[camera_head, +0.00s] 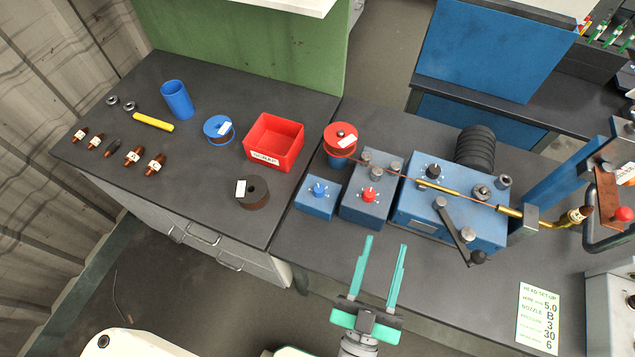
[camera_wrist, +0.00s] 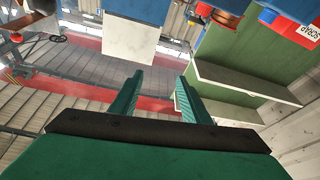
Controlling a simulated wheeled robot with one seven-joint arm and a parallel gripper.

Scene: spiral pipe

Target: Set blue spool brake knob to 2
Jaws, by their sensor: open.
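The blue knob (camera_head: 319,190) sits on top of a small blue box (camera_head: 315,202) at the front left of the right-hand bench. The dial marks around it are too small to read. A red knob (camera_head: 369,194) is on the larger grey-blue box (camera_head: 366,200) just to its right. My gripper (camera_head: 384,240) is open and empty, with two green fingers in front of and to the right of these boxes, apart from both knobs. The fingers also show in the wrist view (camera_wrist: 160,85), which does not show the blue knob.
A red-topped spool (camera_head: 340,138) stands behind the knob boxes. A blue machine (camera_head: 450,215) with a black knob and crank is to the right. A red bin (camera_head: 273,143) and dark ring (camera_head: 253,192) are on the left bench.

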